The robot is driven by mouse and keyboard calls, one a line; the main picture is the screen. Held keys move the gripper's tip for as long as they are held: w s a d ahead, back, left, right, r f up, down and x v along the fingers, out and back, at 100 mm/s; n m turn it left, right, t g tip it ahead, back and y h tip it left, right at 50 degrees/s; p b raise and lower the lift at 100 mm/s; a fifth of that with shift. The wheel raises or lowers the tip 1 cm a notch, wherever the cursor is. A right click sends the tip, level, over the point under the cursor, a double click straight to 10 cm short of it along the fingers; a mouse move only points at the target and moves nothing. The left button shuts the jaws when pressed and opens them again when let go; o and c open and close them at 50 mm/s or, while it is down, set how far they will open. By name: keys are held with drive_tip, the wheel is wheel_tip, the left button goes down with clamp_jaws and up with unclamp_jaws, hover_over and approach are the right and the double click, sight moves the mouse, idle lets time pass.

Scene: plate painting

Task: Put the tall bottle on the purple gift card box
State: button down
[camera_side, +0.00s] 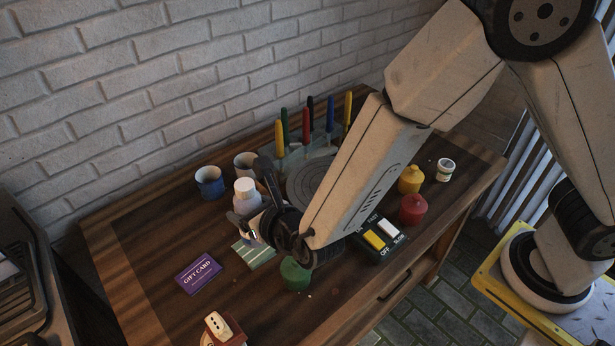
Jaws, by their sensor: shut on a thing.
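The tall bottle (246,190) is white with a white cap and stands out behind my wrist, left of the table's middle. My gripper (243,222) is at the bottle's lower part and is shut on it. The wrist hides part of the gripper and the bottle's base, so I cannot tell whether the bottle touches the table. The purple gift card box (198,273) lies flat to the front left of the bottle, apart from it, with nothing on top.
A green striped card (256,253) lies just below the gripper, and a green pot (294,274) stands to its right. Two mugs (209,182) are behind. A switch box (380,240), red pot (412,209) and yellow pot (411,179) are right. Bare wood (150,240) lies left.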

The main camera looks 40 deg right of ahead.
drive_tip(key=s+a+n+y, duration=0.1)
drive_tip(key=s+a, duration=0.2)
drive_tip(key=a, duration=0.1)
drive_tip(key=w+a+f, duration=0.7)
drive_tip(key=w+f, duration=0.2)
drive_tip(key=w, duration=0.3)
idle(0.5)
drive_tip(key=shift+f, duration=0.1)
drive_tip(key=shift+w+f, duration=0.15)
drive_tip(key=shift+f, duration=1.65)
drive_tip(key=shift+f, duration=0.1)
